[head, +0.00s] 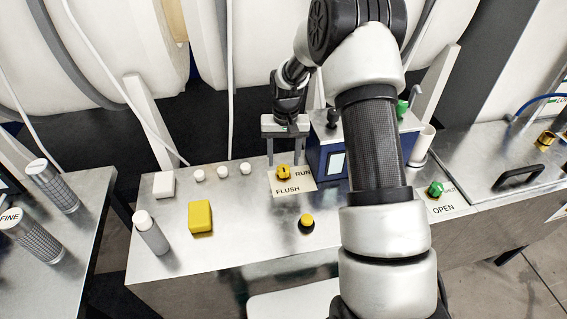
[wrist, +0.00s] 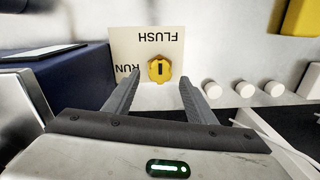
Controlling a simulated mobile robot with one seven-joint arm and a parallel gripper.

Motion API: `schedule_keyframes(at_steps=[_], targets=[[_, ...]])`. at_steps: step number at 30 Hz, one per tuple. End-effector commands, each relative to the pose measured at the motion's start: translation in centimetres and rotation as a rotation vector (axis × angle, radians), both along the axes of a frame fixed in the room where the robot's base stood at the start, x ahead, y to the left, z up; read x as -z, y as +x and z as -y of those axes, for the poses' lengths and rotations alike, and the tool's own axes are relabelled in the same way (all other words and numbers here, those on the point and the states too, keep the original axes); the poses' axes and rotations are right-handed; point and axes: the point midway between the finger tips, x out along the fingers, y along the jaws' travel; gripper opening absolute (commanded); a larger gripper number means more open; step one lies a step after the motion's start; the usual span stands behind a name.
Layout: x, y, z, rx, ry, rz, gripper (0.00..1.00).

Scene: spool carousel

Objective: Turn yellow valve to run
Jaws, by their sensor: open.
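The yellow valve (head: 283,172) is a small round knob with a dark mark, set on a cream label plate (head: 304,186) reading RUN at its right and FLUSH below. In the wrist view the valve (wrist: 159,69) appears beyond the fingertips, roughly midway between them, with its dark mark running up and down. The plate (wrist: 125,50) shows upside down there. My gripper (head: 285,160) is open and empty, pointing down at the valve from behind it. In the wrist view the two fingers (wrist: 158,85) stand on either side of the knob; contact cannot be told.
A blue box with a screen (head: 337,162) stands close right of the valve. Several white knobs (head: 222,171) lie left. A yellow block (head: 200,217), a grey-white bottle (head: 150,232) and a yellow button (head: 306,223) are nearer. A green knob (head: 435,188) sits right.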

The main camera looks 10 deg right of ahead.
Motion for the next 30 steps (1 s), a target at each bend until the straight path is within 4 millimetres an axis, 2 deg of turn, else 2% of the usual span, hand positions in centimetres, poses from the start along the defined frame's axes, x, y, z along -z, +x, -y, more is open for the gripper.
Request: schedule_keyframes(at_steps=[1, 6, 17, 24, 30], targets=[[0.9, 0.0, 0.0, 0.0, 0.0, -0.002, 0.51], [2.5, 0.0, -0.1, -0.001, -0.001, 0.0, 0.51], [2.9, 0.0, -0.1, -0.001, -0.001, 0.001, 0.51], [2.9, 0.0, -0.1, -0.001, 0.0, 0.001, 0.1], [2.9, 0.0, -0.1, -0.01, 0.0, 0.001, 0.1]])
